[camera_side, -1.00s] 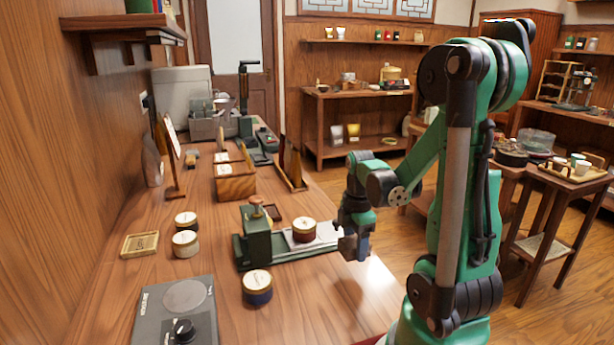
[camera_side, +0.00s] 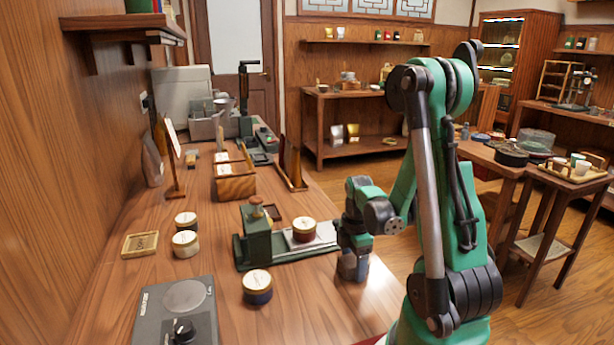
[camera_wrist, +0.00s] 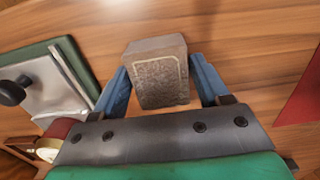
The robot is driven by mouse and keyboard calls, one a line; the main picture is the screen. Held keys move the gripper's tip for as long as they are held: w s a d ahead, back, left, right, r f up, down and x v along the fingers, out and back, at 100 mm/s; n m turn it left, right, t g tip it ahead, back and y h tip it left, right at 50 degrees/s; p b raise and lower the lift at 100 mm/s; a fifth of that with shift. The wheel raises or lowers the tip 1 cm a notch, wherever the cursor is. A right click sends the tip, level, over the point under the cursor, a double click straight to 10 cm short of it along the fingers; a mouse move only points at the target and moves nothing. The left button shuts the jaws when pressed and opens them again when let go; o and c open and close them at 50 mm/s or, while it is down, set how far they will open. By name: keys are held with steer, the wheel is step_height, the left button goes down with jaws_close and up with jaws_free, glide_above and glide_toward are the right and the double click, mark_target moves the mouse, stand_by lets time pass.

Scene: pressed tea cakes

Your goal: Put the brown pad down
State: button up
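The brown pad (camera_wrist: 158,75) is a greyish-brown block with a pale border line on its face. In the wrist view it sits between the two blue fingers of my gripper (camera_wrist: 160,85), which press against its two sides. In the side view my gripper (camera_side: 352,266) is low over the front right part of the wooden counter (camera_side: 325,300), right of the green press. The pad is hard to make out there, and I cannot tell whether it touches the counter.
The green press (camera_side: 258,238) has a pale plate with a dark red tin (camera_side: 304,230) on it, close left of my gripper. Bare counter lies around my gripper's front.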

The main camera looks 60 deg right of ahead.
mark_target(353, 260)
steer(key=shift+o, duration=0.8)
steer(key=shift+r, duration=0.1)
step_height(353, 260, up, 12)
steer(key=w+a+m+t, duration=0.3)
steer(key=w+a+m, duration=0.1)
steer(key=a, duration=0.5)
steer(key=w+a+r+m+t, duration=0.1)
steer(key=w+a+m+t, duration=0.3)
steer(key=a, duration=0.6)
steer(key=shift+w+a+r+m, duration=0.25)
steer(key=shift+w+m, duration=0.25)
steer(key=shift+w, duration=0.4)
steer(key=shift+o, duration=0.9)
